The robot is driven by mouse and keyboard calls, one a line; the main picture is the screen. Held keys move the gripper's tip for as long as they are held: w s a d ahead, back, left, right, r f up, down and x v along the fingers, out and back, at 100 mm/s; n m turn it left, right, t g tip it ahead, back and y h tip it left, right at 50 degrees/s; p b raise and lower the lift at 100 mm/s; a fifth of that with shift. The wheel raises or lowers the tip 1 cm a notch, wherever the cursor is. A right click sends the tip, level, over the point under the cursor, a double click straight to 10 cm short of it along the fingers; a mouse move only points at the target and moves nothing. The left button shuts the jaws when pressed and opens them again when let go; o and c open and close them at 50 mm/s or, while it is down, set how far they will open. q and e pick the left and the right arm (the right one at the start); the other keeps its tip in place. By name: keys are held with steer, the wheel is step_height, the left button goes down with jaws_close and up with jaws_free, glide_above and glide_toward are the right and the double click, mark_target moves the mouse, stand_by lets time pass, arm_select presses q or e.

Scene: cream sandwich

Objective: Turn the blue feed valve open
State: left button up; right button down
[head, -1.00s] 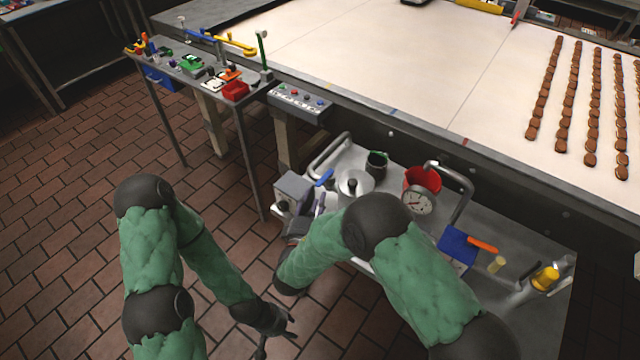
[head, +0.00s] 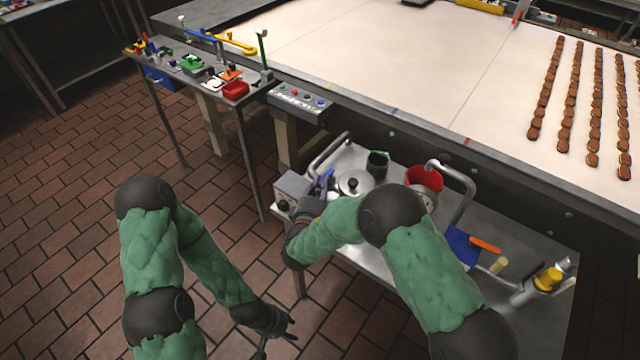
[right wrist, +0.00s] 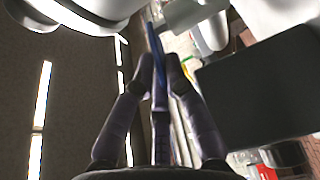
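The blue feed valve's handle (head: 325,181) sticks up beside the grey box at the left end of the steel cart. My right gripper (head: 316,195) is at this handle. In the right wrist view, the thin blue handle (right wrist: 157,62) runs between the two dark fingers of my right gripper (right wrist: 159,68), which are drawn in close on both sides of it. The handle's lower end is partly hidden by the gripper. My left gripper (head: 279,338) hangs low over the brick floor, its fingers apart and empty.
A lidded steel pot (head: 353,184), a dark green cup (head: 377,164) and a red bucket (head: 424,178) stand on the cart close by; my right arm partly covers the gauge. A grey box (head: 291,187) adjoins the handle. The floor on the left is clear.

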steer(key=m+h+b, duration=0.1)
steer(key=a+m+g+h+b, duration=0.1)
steer(key=h+b, duration=0.1)
steer(key=shift+w+f, duration=0.2)
steer(key=shift+w, duration=0.2)
steer(key=shift+w+a+r+m+g+h+b, duration=0.15)
steer(key=shift+m+g+h+b, duration=0.35)
steer(key=shift+h+b, duration=0.4)
steer(key=c, duration=1.3)
jaws_free()
